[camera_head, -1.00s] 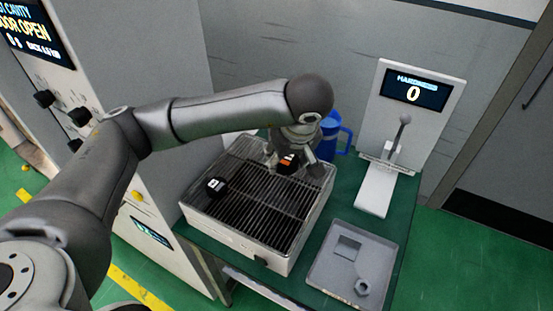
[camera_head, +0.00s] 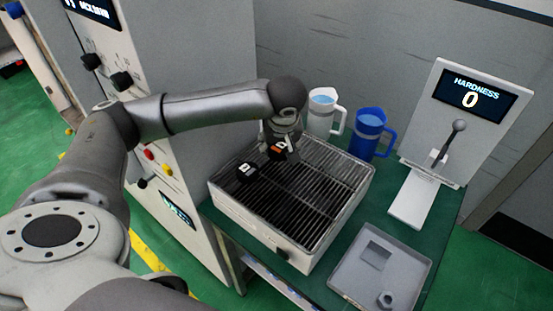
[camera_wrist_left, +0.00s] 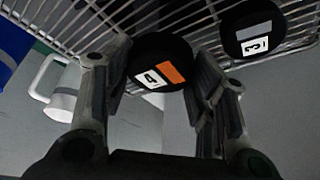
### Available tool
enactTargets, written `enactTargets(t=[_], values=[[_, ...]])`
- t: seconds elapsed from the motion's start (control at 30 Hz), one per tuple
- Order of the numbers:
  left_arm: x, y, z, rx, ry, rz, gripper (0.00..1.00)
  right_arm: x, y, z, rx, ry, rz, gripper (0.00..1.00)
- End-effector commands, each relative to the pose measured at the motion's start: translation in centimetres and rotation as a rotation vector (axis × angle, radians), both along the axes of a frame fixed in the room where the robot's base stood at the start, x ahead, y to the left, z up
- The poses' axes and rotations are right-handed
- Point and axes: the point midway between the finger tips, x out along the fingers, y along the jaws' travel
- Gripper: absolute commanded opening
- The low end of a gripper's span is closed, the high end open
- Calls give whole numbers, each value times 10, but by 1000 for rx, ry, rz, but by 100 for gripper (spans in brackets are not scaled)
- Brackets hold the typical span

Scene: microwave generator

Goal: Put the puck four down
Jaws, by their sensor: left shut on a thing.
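Puck four (camera_wrist_left: 158,66) is a black disc with an orange patch and a white label reading 4. In the left wrist view it sits between the two fingers of my left gripper (camera_wrist_left: 155,85), which is shut on it. In the head view the puck (camera_head: 277,150) is at the tips of my left gripper (camera_head: 282,148), over the far left part of the wire rack (camera_head: 300,205). I cannot tell whether it touches the rack. My right gripper does not show.
A black puck labelled 3 (camera_wrist_left: 255,32) is on the rack, also in the head view (camera_head: 246,173). A white jug (camera_head: 321,112) and a blue jug (camera_head: 367,135) stand behind. A hardness tester (camera_head: 440,145) and a grey tray (camera_head: 381,270) are at right.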

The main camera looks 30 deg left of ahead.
Motion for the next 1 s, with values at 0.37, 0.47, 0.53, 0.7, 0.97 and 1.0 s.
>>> enactTargets(t=[0.37, 0.47, 0.53, 0.7, 0.97, 1.0], values=[[0, 10, -41, 1, 1, 1, 24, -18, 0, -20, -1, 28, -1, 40], [1, 10, -41, 1, -1, 0, 24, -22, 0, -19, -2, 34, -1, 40], [1, 10, -40, 1, -1, 0, 24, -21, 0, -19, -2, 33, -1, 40], [1, 9, -43, 1, 0, 0, 24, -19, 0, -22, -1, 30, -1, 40], [0, 9, -43, 1, 1, 0, 61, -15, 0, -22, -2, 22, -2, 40], [0, 9, -43, 1, 1, 0, 61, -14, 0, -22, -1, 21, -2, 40]])
